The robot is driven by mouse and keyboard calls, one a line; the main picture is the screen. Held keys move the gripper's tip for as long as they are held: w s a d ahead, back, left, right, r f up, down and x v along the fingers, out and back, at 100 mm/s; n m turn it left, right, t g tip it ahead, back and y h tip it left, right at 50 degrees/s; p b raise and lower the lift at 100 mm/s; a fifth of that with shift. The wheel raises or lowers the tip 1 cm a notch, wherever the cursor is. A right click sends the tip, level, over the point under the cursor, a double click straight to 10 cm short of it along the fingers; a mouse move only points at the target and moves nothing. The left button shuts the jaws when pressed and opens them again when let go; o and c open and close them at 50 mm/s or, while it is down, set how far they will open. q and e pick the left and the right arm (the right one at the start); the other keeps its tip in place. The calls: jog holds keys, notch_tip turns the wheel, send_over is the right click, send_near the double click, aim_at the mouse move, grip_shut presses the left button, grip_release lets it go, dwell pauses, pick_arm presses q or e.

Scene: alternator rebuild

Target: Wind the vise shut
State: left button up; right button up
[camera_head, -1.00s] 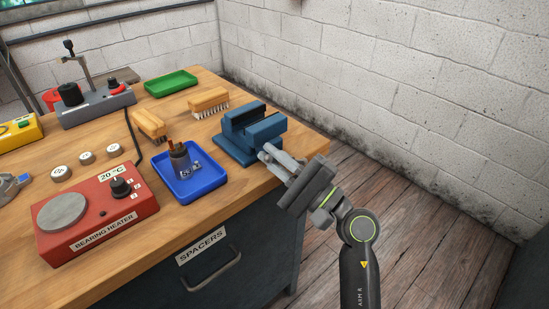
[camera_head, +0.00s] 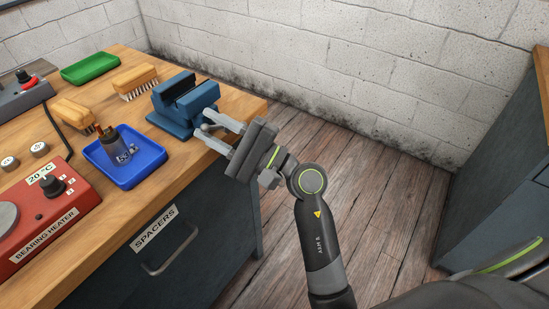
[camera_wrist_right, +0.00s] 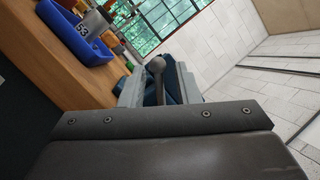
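The blue vise (camera_head: 182,112) stands at the right end of the workbench, with a dark gap between its two jaws. My right gripper (camera_head: 207,125) is at the vise's front side, just past the bench edge, with its two grey fingers apart. In the right wrist view, a grey bar with a round knob (camera_wrist_right: 156,64), which looks like the vise handle, lies between the fingers (camera_wrist_right: 157,88). I cannot tell whether either finger touches it. The vise body is mostly hidden behind the fingers there. My left gripper is not in view.
A blue tray (camera_head: 151,173) with a cup sits left of the vise. Two brushes (camera_head: 135,77), a green tray (camera_head: 90,66) and a red bearing heater (camera_head: 75,215) are farther left on the workbench (camera_head: 100,240). The floor right of the bench is clear.

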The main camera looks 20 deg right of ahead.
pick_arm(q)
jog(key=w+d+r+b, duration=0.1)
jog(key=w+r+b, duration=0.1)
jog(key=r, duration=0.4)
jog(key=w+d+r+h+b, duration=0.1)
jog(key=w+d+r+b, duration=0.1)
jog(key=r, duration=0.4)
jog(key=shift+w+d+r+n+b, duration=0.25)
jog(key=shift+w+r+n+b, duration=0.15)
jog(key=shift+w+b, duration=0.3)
pick_arm(e)
jog(key=v, duration=1.6)
jog(key=shift+s+d, duration=0.25)
jog(key=shift+f, duration=0.15)
jog(key=shift+c, duration=0.2)
